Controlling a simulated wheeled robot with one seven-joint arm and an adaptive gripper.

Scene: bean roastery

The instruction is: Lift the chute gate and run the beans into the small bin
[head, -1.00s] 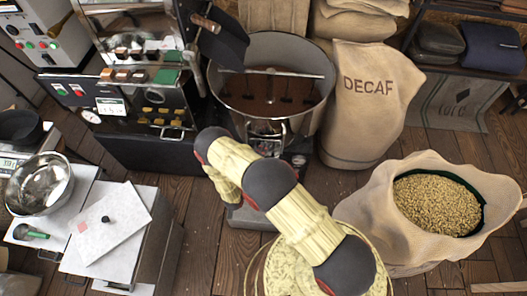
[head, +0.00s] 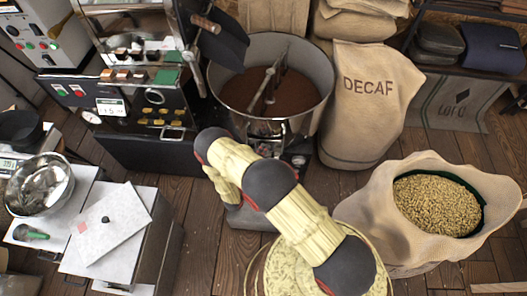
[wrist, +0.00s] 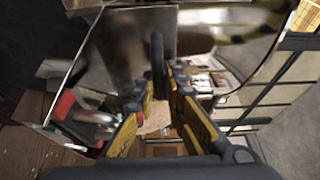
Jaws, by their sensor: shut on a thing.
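My gripper (wrist: 158,92) shows in the wrist view, with its yellow-padded fingers shut on a dark upright handle (wrist: 157,52). The handle stands against a shiny metal plate (wrist: 125,45), which looks like the chute gate, though I cannot be sure. In the head view my arm covers the gripper and most of the chute front. Brown beans (head: 240,92) lie in the round steel cooling pan (head: 221,110), with a stirring arm (head: 268,90) across them. I cannot make out the small bin or any beans running.
The roaster (head: 150,115) stands left of the pan. A DECAF sack (head: 368,110) is close on its right. An open sack of pale beans (head: 385,225) stands at the right. A table with a steel bowl (head: 38,183) is at the left. Wooden floor (head: 205,245) is clear between.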

